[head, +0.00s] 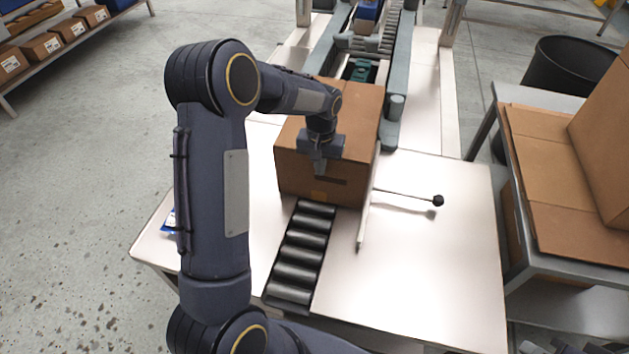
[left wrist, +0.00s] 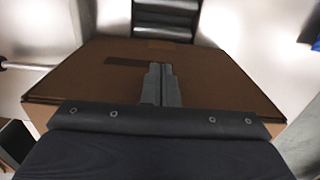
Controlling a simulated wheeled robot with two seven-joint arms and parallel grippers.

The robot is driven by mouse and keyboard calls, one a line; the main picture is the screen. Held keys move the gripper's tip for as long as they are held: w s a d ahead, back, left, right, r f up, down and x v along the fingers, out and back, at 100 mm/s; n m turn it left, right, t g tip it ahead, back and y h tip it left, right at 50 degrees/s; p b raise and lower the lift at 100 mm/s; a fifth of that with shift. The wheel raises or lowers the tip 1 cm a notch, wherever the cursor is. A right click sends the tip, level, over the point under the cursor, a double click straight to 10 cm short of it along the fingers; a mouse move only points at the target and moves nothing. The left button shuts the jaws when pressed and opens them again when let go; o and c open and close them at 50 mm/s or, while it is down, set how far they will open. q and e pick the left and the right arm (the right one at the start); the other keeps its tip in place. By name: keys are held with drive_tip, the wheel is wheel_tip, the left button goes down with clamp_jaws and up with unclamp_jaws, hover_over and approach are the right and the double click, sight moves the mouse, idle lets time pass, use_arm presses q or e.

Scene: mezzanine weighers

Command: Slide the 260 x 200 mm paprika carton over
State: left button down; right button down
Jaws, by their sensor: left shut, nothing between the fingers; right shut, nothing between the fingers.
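A large brown carton (head: 355,105), presumably the paprika carton, stands at the far end of a short roller track (head: 299,258) on the pale bench. No lettering is readable on it. My left gripper (head: 319,168) is shut and empty, pointing down at the carton's near face close to its top edge. In the left wrist view the closed fingers (left wrist: 161,84) lie over the brown carton face (left wrist: 215,80); I cannot tell whether they touch it. My right gripper (head: 562,347) shows only in part at the bottom right edge, away from the carton.
A thin pale guide rail (head: 362,228) runs along the carton's right side. A rod with a black knob (head: 438,200) sticks out to the right. A conveyor (head: 396,50) lies behind. The bench's right part is clear. Flattened cardboard (head: 545,165) lies on a side table.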

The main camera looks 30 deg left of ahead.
use_arm(q)
drive_tip(key=w+a+p, duration=0.1)
drive_tip(key=w+a, duration=0.1)
drive_tip(key=w, duration=0.6)
drive_tip(key=shift+f, duration=0.2)
drive_tip(key=shift+s+a+f, duration=0.1)
